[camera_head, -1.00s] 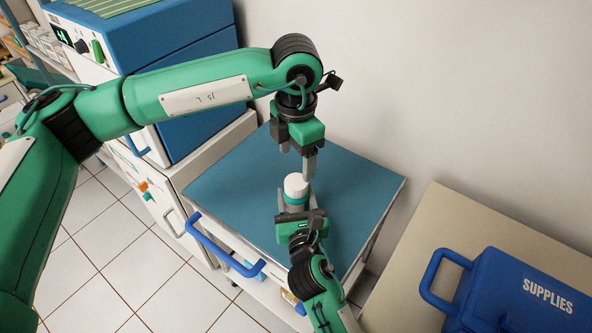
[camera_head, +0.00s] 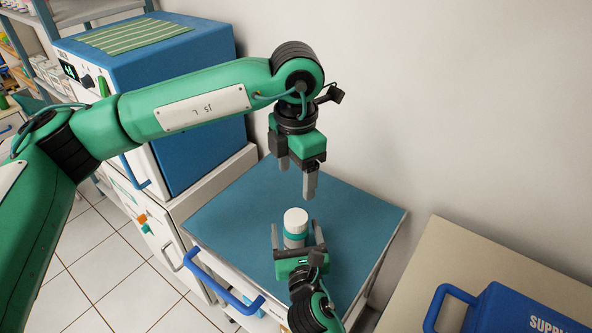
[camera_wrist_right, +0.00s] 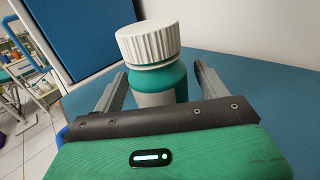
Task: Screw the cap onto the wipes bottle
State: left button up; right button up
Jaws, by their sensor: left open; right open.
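The wipes bottle (camera_head: 294,238) stands upright on the blue cart top (camera_head: 245,205), with a teal band and a pale body. The white ribbed cap (camera_head: 296,217) sits on top of it; the right wrist view shows the cap (camera_wrist_right: 148,42) resting on the bottle (camera_wrist_right: 158,84), looking slightly tilted. My right gripper (camera_head: 298,240) is open, its fingers on either side of the bottle and apart from it. My left gripper (camera_head: 297,180) points down above and slightly behind the cap, open and empty, clear of it.
A blue box-shaped unit (camera_head: 190,95) with a striped green cloth (camera_head: 135,35) stands at the left. A blue handle (camera_head: 222,282) runs along the cart's front edge. A blue supplies case (camera_head: 525,310) sits on a beige table at the right. The cart top around the bottle is clear.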

jog(key=s, duration=0.4)
jog(key=s+d+b, duration=0.1)
jog(key=s, duration=0.3)
jog(key=s+d+b, duration=0.1)
jog(key=s, duration=0.3)
jog(key=shift+f, duration=0.1)
jog(key=shift+s, duration=0.85)
